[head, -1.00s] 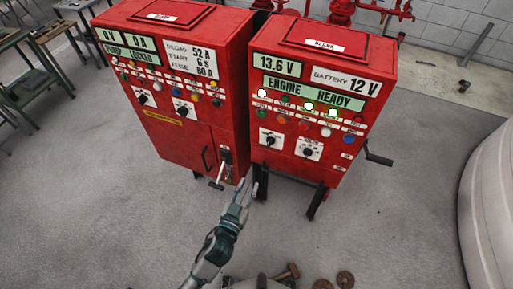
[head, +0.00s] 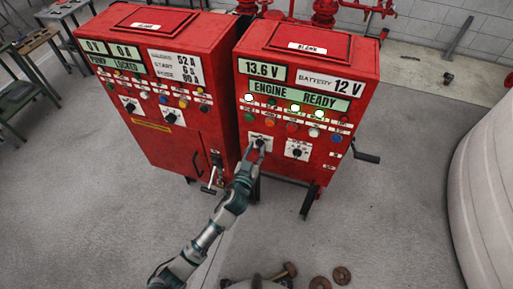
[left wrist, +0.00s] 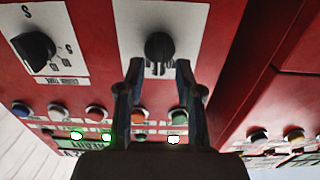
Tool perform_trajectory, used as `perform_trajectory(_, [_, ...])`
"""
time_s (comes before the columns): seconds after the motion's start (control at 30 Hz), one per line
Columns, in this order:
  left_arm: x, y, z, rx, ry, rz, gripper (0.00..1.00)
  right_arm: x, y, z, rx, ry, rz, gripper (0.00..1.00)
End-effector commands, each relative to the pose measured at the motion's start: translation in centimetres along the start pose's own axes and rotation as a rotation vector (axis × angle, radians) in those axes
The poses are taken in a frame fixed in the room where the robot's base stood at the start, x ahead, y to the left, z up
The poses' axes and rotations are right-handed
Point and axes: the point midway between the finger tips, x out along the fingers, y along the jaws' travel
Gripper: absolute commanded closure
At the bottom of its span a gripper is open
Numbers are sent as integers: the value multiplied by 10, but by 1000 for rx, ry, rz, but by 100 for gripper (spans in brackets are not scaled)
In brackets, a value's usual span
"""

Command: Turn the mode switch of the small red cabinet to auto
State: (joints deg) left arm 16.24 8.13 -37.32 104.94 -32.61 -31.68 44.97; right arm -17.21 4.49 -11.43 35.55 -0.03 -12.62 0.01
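The small red cabinet (head: 252,171) stands on the right, with two black rotary knobs on white plates below its rows of buttons and lamps. My left gripper (head: 255,146) is in front of its left knob and partly hides it. In the left wrist view, where the panel appears upside down, my left gripper (left wrist: 157,68) is open. Its fingertips are on either side of the black knob (left wrist: 159,47), close to the panel; contact cannot be told. The other knob (left wrist: 33,49) also shows there. The plate lettering is too small to read. My right gripper is out of view.
A larger red cabinet (head: 164,109) stands close on the left, with a lever handle (head: 210,182) low on its front. A crank (head: 366,156) sticks out on the small cabinet's right side. A hammer (head: 289,270) and round discs lie on the floor.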

Motion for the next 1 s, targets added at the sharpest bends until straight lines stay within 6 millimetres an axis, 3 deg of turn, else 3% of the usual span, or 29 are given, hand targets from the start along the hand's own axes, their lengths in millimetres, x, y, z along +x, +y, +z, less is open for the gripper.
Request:
perform_trajectory(0.37, [7,0,0,0,0,0,65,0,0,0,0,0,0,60])
perform_trajectory(0.5, [7,0,0,0,0,0,100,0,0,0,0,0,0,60])
perform_trajectory(1.0, [6,1,0,62,-1,0,100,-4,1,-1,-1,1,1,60])
